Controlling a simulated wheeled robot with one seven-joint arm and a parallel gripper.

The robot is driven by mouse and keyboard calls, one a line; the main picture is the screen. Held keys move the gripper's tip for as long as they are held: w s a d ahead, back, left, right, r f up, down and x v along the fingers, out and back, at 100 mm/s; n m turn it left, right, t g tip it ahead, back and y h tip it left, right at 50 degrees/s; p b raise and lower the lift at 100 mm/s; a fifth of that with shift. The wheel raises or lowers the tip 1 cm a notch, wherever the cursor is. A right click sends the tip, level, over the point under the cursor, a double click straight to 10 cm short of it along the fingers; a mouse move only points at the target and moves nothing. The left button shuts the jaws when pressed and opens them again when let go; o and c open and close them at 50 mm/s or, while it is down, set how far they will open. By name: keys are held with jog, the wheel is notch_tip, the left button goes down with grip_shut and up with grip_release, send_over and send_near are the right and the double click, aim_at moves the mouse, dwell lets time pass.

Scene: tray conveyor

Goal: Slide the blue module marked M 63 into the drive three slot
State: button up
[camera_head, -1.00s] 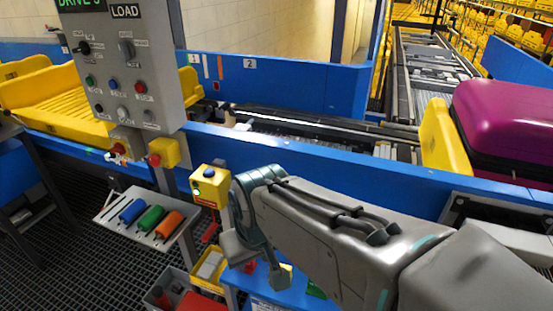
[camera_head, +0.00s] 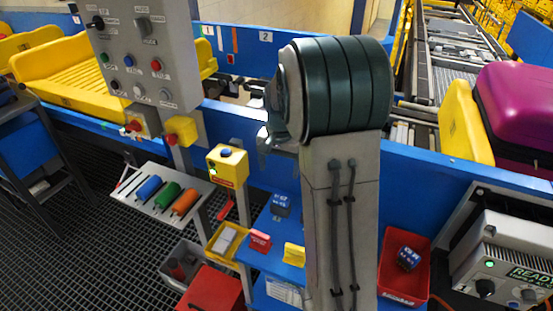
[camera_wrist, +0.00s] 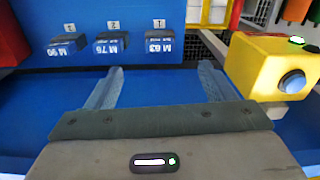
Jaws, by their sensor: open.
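The blue module marked M 63 (camera_wrist: 158,44) sits on a blue surface under a tag 1 in the wrist view, its lettering upside down. Module M 76 (camera_wrist: 112,44) stands beside it under a tag 2, and module M 90 (camera_wrist: 66,46) is farther left. My gripper (camera_wrist: 160,72) is open, with nothing between its fingers; the modules are beyond the fingertips. In the head view my arm hides most of the gripper. A blue module (camera_head: 281,205) shows on the blue bench there, its marking too small to read. I cannot identify the drive three slot.
A yellow button box (camera_wrist: 270,68) is close to the right finger in the wrist view; it also shows in the head view (camera_head: 228,167). A red bin (camera_head: 393,289) holds another dark blue module. A READY-lit unit (camera_head: 510,260) stands at right.

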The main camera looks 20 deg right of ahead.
aim_at(281, 197)
jog(key=shift+m, duration=0.4)
jog(key=f, duration=0.5)
jog(key=w+d+f+p, duration=0.1)
jog(key=f, duration=0.4)
jog(key=w+f, duration=0.1)
jog(key=f, duration=0.4)
jog(key=shift+d+f+p, duration=0.25)
jog(key=shift+f+p, duration=0.15)
jog(key=c, duration=1.1)
jog(key=shift+r, duration=0.3)
jog(key=shift+r+p, duration=1.45)
jog(key=shift+r, duration=0.85)
